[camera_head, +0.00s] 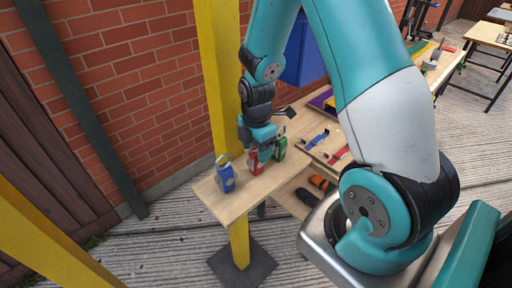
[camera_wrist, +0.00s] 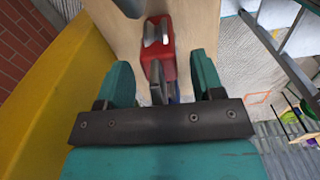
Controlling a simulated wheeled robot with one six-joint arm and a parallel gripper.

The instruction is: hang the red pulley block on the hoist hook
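The red pulley block (camera_head: 253,162) stands on the light wooden shelf (camera_head: 213,200), between a blue block and a green block. In the wrist view the red block (camera_wrist: 158,66), with its grey metal parts, lies between my two fingers. My gripper (camera_head: 260,143) is at the red block and partly covers it in the head view. In the wrist view my gripper (camera_wrist: 162,78) is open, with a visible gap between each finger and the block. I cannot make out the hoist hook in either view.
The blue block (camera_head: 226,176) stands left of the red one, and the green block (camera_head: 280,144) stands close on its right. A yellow post (camera_head: 217,75) rises right behind the shelf, before a brick wall. A bench with blue and red tools (camera_head: 316,139) is at the right.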

